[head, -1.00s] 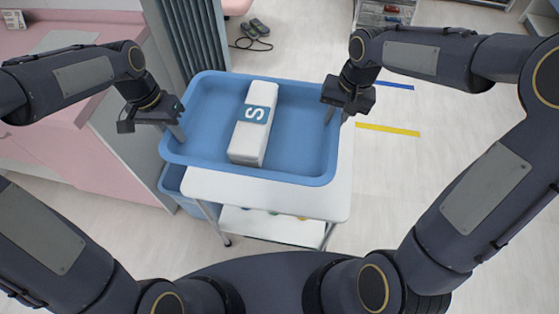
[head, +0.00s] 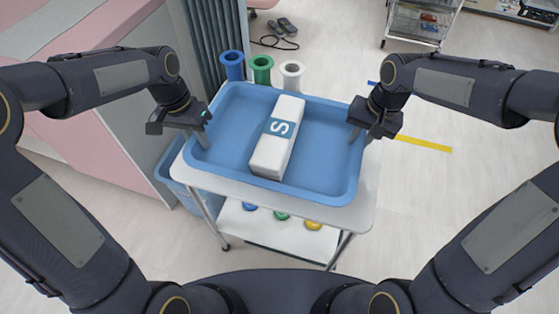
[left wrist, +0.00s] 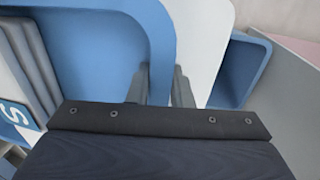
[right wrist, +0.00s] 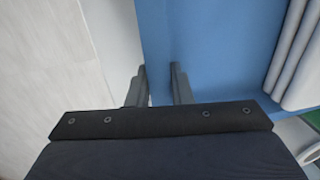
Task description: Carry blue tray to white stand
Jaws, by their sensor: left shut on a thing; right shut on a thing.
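The blue tray (head: 325,185) is level over the top of the white stand (head: 300,208); I cannot tell whether it touches. A white box (head: 277,138) with a blue label lies inside it. My left gripper (head: 203,138) is shut on the tray's left rim, and my right gripper (head: 356,132) is shut on its right rim. The left wrist view shows the tray's wall (left wrist: 160,40) between the left fingers. In the right wrist view the tray (right wrist: 205,50) lies between and beside the right fingers. Most of the stand's top is hidden under the tray.
Blue (head: 232,66), green (head: 262,68) and white (head: 292,74) cups stand just behind the tray. A metal rack cart (head: 422,22) stands at back right.

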